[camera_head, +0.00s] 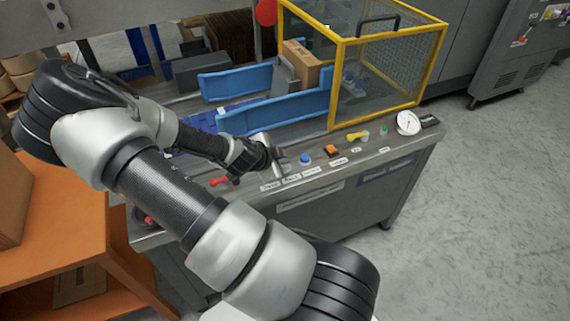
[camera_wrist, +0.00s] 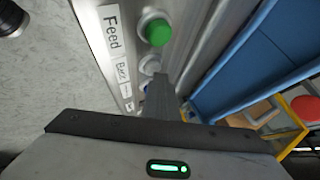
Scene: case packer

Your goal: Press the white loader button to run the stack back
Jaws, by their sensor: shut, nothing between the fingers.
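My gripper (camera_head: 280,166) is shut and empty, pointing down at the front panel of the grey machine. In the wrist view its closed fingers (camera_wrist: 159,82) reach up to a pale white button (camera_wrist: 150,65). The fingertips overlap the button's lower edge; I cannot tell whether they touch it. The button is on the panel between a green button (camera_wrist: 157,29) labelled "Feed" and a blue button (camera_wrist: 144,87) partly behind the fingers. In the head view the white button is hidden or too small to make out by my gripper.
Right of my gripper on the panel are a blue button (camera_head: 306,158), an orange switch (camera_head: 332,150), a yellow lever (camera_head: 357,135) and a gauge (camera_head: 408,122). A red handle (camera_head: 220,181) lies left. Blue guide rails (camera_head: 285,109) and a yellow-framed guard (camera_head: 334,85) stand behind.

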